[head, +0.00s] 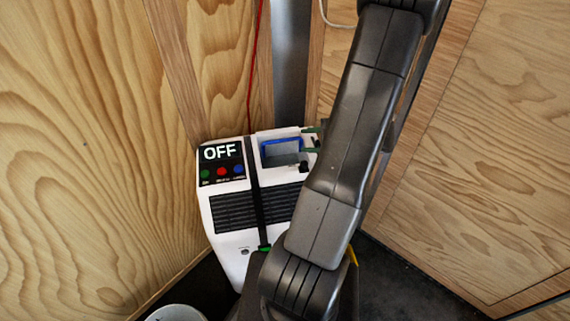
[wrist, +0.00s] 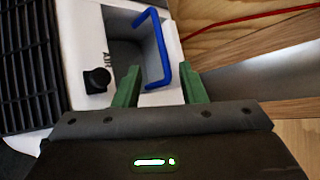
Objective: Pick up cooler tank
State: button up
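The white air cooler (head: 232,232) stands in the corner, with black grilles and a panel reading OFF. A blue handle (head: 283,142) frames a grey recess in its top; I take this to be the tank's handle. The blue handle also shows in the wrist view (wrist: 162,50). My gripper (wrist: 160,72) has two green fingers spread apart, with the near end of the blue handle between them in the picture. I cannot tell whether either finger touches it. In the head view my gripper (head: 312,141) is at the recess's right side, partly hidden by my arm.
A black knob (wrist: 97,79) marked AIR sits beside the recess. Wooden walls (head: 80,150) stand close on both sides. A red cable (head: 252,70) hangs behind the cooler. A white round container (head: 175,313) is at the bottom left. Dark floor (head: 405,290) is clear at right.

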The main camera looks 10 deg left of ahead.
aim_at(284, 140)
jog(key=shift+p+x, duration=0.55)
jog(key=shift+x, duration=5.85)
jog(key=shift+r, duration=0.1)
jog(key=shift+s, duration=0.1)
grip_shut()
